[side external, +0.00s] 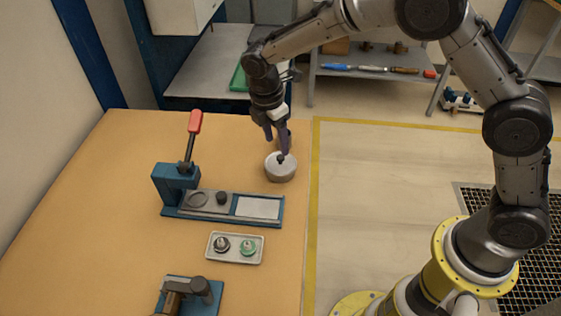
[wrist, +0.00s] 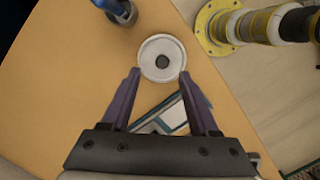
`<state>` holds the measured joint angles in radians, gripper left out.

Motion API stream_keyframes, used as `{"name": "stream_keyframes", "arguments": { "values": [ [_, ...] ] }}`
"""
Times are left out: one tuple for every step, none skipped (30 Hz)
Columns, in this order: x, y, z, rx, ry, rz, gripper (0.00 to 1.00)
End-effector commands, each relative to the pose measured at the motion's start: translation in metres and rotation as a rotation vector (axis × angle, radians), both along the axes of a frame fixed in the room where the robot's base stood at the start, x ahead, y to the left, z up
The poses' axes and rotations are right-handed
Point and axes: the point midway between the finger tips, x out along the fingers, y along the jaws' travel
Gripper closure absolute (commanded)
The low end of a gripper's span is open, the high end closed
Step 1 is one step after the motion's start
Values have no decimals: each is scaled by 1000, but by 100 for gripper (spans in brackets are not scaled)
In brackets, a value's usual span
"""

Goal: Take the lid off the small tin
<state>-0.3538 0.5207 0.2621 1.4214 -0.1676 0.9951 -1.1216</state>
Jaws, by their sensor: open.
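The small tin (side external: 281,172) is a round, pale grey tin near the right edge of the orange table. Its lid (side external: 279,160) is on top and has a dark round knob in the middle. In the wrist view the lid (wrist: 151,54) shows from above, just beyond my fingertips. My gripper (side external: 276,147) points down close above the tin, its purple fingers apart. In the wrist view my gripper (wrist: 160,73) is open with nothing between its fingers. In the side view one finger partly overlaps the knob, and I cannot tell whether they touch.
A blue press fixture (side external: 178,185) with a red-handled lever (side external: 195,122) stands left of the tin. A tray (side external: 235,258) with two small parts lies nearer the front. Another blue device (side external: 205,298) is at the front edge. The table's left side is clear.

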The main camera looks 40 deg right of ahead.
Motion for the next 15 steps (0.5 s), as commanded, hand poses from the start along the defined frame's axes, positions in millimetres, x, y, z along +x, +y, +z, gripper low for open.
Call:
{"name": "stream_keyframes", "arguments": {
  "values": [
    [0,-1,-3,-1,2,0,39],
    [-1,-1,-5,-1,3,0,39],
    [-1,-2,-8,-2,4,-1,39],
    [-2,-2,-12,-2,4,-1,39],
    [-3,-3,-16,-2,5,-1,39],
    [-3,-4,-22,-2,6,-1,39],
    [-4,-5,-26,-2,5,-1,39],
    [-4,-6,-31,-2,6,-1,39],
    [-5,-7,-36,-2,4,-1,39],
    [-4,-7,-40,-2,4,-1,39],
    [-4,-8,-44,-2,4,-1,39],
    [-4,-8,-48,-2,3,0,39],
    [-4,-9,-50,-2,3,0,39],
    [-4,-9,-51,-2,3,0,39],
    [-4,-9,-53,-2,2,0,39]
  ]
}}
